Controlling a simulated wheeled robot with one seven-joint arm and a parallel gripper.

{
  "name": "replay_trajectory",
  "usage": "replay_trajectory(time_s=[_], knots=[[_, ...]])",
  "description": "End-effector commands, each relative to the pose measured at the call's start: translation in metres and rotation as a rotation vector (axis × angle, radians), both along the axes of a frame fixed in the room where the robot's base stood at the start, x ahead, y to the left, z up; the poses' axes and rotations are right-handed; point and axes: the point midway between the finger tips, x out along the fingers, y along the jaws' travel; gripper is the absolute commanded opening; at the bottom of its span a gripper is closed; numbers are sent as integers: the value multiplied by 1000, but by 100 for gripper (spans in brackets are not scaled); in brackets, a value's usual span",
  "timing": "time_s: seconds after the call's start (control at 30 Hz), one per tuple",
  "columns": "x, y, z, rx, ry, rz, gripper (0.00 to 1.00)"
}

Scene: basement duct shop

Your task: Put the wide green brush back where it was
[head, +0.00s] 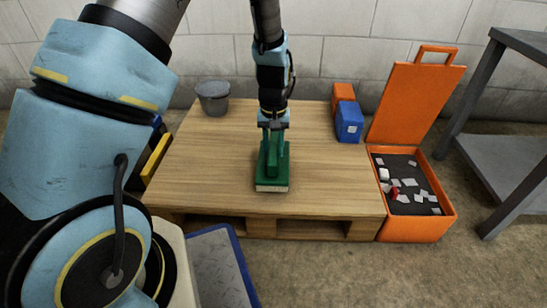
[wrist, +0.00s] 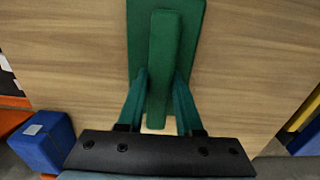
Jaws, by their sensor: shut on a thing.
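The wide green brush (head: 273,172) is in the middle of the wooden pallet table in the head view, with its pale bristle edge toward the front. My gripper (head: 273,133) is above it, pointing down. In the wrist view the brush (wrist: 197,30) shows as a flat green plate with a raised bar handle. My gripper's green fingers (wrist: 158,95) lie on either side of the handle and are shut on it. I cannot tell whether the bristles touch the wood.
The pallet table (head: 210,165) is mostly bare. A grey bucket (head: 213,98) stands at its back left; blue (head: 349,122) and orange (head: 343,92) boxes stand at its back right. An open orange case (head: 448,220) with scraps is at right, beside a grey metal table (head: 510,165).

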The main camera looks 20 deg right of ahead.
Motion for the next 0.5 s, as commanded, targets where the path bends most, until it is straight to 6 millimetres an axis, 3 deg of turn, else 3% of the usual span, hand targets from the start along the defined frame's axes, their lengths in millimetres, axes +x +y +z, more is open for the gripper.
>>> replay_trajectory(time_s=[0.03,0.1,0.47,0.5], knots=[[0,0,-13,0,1,0,0],[0,0,-18,0,1,0,0],[0,0,-19,0,0,1,0],[0,0,-19,0,0,1,37]])
